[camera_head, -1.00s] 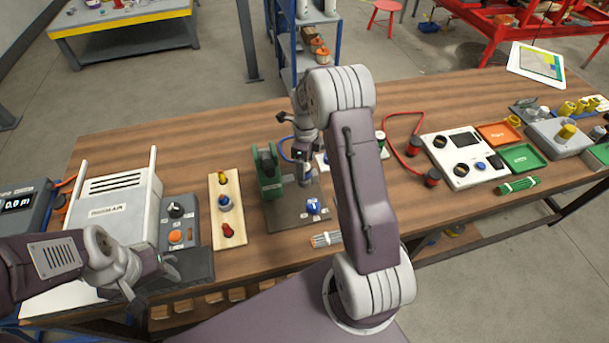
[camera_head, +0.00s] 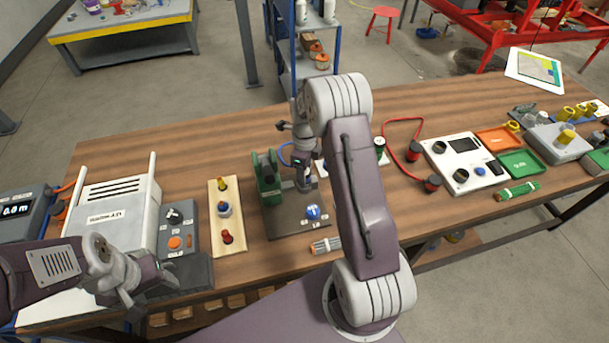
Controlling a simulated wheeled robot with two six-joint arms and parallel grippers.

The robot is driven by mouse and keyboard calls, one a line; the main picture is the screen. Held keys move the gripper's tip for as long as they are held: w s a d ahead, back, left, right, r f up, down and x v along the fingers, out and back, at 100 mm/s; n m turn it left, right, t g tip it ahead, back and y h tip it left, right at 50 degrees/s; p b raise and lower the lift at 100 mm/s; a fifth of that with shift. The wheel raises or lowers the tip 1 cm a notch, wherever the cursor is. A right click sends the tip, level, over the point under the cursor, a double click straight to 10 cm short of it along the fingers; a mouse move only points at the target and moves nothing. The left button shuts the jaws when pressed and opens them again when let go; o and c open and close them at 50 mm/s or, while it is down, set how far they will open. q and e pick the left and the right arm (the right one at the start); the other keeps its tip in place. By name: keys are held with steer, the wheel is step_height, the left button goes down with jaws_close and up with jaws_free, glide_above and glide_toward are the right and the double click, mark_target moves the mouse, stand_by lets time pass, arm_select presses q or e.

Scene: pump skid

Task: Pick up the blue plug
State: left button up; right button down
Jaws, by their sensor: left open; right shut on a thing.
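A blue plug (camera_head: 224,209) with a pale base stands between a yellow plug (camera_head: 222,183) and a red plug (camera_head: 227,237) on a light wooden board (camera_head: 238,230). A round blue piece (camera_head: 313,212) sits on the dark plate (camera_head: 285,225) right of the board. My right gripper (camera_head: 303,183) points down over that plate, beside the green fixture (camera_head: 268,180). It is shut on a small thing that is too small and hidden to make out. My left gripper (camera_head: 155,280) is open and empty at the front left, near the grey control box.
The white machine (camera_head: 115,217) and the grey control box (camera_head: 181,225) stand left of the board. A red cable (camera_head: 390,135), a white panel (camera_head: 463,165) and trays fill the right. Bare wood lies behind the board.

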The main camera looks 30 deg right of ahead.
step_height(320, 180, up, 3)
steer(key=shift+r, duration=0.1)
steer(key=s+d+r+b, duration=0.1)
steer(key=s+d+r, duration=0.5)
steer(key=s, duration=0.3)
steer(key=shift+s+d+r, duration=0.25)
steer(key=shift+s+r, duration=0.1)
steer(key=shift+r, duration=0.1)
